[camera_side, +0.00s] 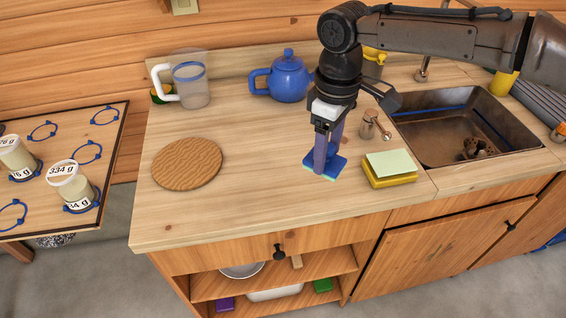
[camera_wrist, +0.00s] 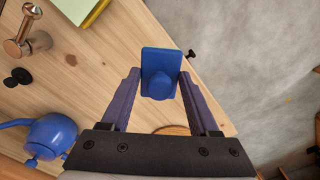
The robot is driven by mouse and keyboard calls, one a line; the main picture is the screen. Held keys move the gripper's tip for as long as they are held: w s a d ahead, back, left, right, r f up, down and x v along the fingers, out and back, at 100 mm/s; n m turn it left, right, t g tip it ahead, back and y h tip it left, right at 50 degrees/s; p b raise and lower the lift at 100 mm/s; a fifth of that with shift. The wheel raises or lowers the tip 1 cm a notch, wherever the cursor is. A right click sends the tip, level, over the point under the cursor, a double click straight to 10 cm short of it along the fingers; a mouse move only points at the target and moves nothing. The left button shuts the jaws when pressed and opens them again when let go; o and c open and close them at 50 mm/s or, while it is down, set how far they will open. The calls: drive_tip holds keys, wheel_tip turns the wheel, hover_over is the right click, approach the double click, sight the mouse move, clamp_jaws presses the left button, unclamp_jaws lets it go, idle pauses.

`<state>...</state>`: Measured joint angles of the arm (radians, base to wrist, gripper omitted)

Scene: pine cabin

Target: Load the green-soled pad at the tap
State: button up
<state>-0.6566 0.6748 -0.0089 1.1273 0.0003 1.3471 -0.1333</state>
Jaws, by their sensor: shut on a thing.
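My gripper (camera_side: 326,154) points down over the front middle of the counter, shut on a blue pad (camera_side: 338,163). A thin green edge shows along the pad's underside in the side view. In the wrist view the pad (camera_wrist: 160,55) is a blue block with a raised knob between my fingers (camera_wrist: 160,82); its sole is hidden there. I cannot tell whether the pad touches the wood or hangs just above it. The tap (camera_side: 421,72) stands behind the metal sink (camera_side: 440,153) at the right, apart from my gripper.
A yellow block with a pale green top (camera_side: 390,168) sits close right of the pad. A round wooden board (camera_side: 187,163) lies left, with bare counter between.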

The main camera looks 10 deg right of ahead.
drive_tip(key=w+a+f, duration=0.1)
drive_tip(key=w+f, duration=0.1)
drive_tip(key=w+a+f, duration=0.2)
drive_tip(key=f, duration=0.1)
drive_tip(key=w+a+f, duration=0.2)
drive_tip(key=shift+w+a+f, duration=0.1)
drive_tip(key=shift+w+f, duration=0.1)
drive_tip(key=shift+w, duration=0.2)
drive_tip(key=shift+w+f, duration=0.1)
drive_tip(key=shift+f, duration=1.5)
drive_tip(key=shift+f, duration=0.2)
drive_tip(key=o, duration=1.4)
drive_tip(key=shift+o, duration=0.2)
drive_tip(key=shift+r, duration=0.1)
wheel_tip(320, 180, up, 8)
drive_tip(key=shift+f, duration=0.2)
